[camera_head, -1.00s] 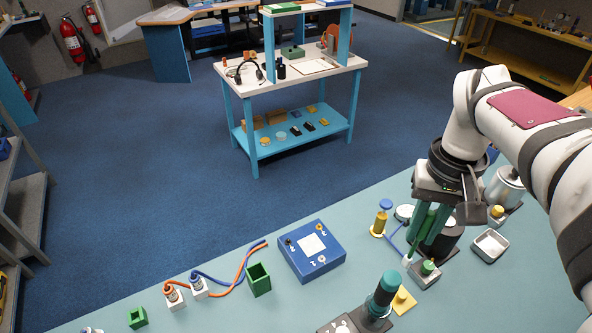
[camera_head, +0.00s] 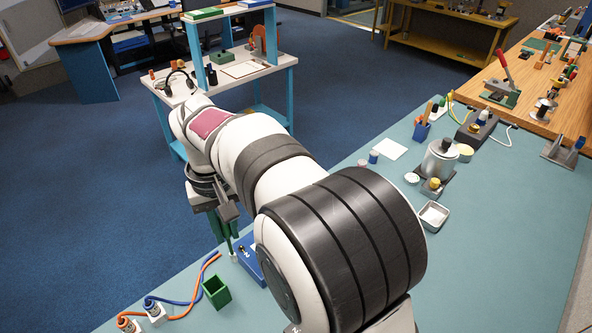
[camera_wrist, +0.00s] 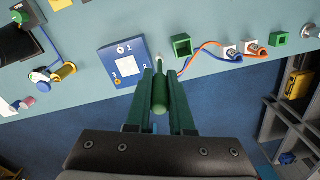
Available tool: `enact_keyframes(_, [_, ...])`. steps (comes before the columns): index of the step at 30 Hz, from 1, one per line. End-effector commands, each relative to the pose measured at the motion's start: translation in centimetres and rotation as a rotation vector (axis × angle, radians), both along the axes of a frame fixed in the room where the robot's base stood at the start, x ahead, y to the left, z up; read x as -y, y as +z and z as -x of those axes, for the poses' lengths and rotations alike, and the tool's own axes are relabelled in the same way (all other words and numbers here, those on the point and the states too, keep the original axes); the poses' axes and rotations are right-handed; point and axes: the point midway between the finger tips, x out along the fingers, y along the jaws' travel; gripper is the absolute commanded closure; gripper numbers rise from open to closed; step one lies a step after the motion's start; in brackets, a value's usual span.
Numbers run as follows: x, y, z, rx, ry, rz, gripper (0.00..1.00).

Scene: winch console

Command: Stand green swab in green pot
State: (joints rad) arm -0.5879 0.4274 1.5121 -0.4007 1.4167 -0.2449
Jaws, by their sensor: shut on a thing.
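My gripper (camera_wrist: 159,76) is shut on the green swab (camera_wrist: 160,95), with its green handle between the green fingers and its white tip pointing away from the wrist. In the head view my gripper (camera_head: 225,232) hangs over the far edge of the bench, and the swab's white tip (camera_head: 233,257) shows below it. The green pot (camera_head: 216,292) is a square, open-topped box standing on the bench, just nearer than the swab. In the wrist view the pot (camera_wrist: 182,46) lies right of the swab's tip, apart from it. The pot's inside is dark.
A blue box (camera_wrist: 125,60) is left of the swab in the wrist view, mostly hidden by my arm in the head view. Orange and blue cables (camera_head: 190,300) run beside the pot to white-based connectors (camera_head: 155,310). A smaller green box (camera_wrist: 280,39) stands farther right in the wrist view.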

Motion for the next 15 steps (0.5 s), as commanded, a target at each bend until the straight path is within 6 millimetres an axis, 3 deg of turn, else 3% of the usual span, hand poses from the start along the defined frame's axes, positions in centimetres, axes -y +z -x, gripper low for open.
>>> enact_keyframes(1, [-1.8, -0.7, 0.7, -0.001, 0.036, 0.003, 1.0])
enact_keyframes(3, [-3.7, -1.3, 1.4, 0.0, 0.068, 0.004, 1.0])
enact_keyframes(6, [-5.1, -1.8, 2.1, 0.0, 0.094, 0.005, 1.0])
enact_keyframes(15, [-5.4, -4.6, 2.2, -0.001, 0.098, 0.006, 1.0])
